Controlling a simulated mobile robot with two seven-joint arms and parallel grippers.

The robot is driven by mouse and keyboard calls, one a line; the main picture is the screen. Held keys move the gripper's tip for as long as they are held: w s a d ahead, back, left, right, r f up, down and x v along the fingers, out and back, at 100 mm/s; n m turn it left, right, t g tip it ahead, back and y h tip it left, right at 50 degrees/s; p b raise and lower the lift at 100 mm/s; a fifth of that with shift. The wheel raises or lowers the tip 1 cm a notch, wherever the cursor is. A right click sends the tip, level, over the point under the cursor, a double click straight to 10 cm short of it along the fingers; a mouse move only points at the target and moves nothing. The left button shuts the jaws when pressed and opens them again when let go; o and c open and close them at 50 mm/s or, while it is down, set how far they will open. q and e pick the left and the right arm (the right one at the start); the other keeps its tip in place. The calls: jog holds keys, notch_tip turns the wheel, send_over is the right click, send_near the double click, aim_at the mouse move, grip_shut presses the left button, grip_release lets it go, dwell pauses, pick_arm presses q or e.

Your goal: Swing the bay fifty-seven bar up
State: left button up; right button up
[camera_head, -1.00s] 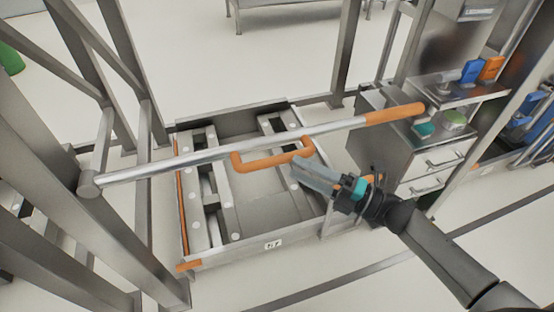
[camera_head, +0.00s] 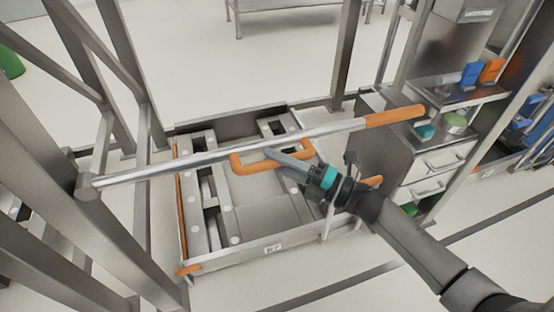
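A long silver bar (camera_head: 200,162) with an orange right end (camera_head: 395,115) lies across the front of a low metal bay (camera_head: 285,252), slanting up to the right from a round pivot end at the left post. An orange loop handle (camera_head: 246,168) hangs from its middle. My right gripper (camera_head: 272,156) comes in from the lower right, its grey fingers overlapping the handle's loop just below the bar. I cannot tell whether the fingers are closed around the handle. A small label on the bay's front edge is too small to read surely. My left gripper is out of view.
Metal posts (camera_head: 130,70) stand at the left. A drawer cabinet (camera_head: 436,165) stands right of the bay, under a shelf with blue and orange bins (camera_head: 490,70).

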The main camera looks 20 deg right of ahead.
grip_shut()
dwell(1.0)
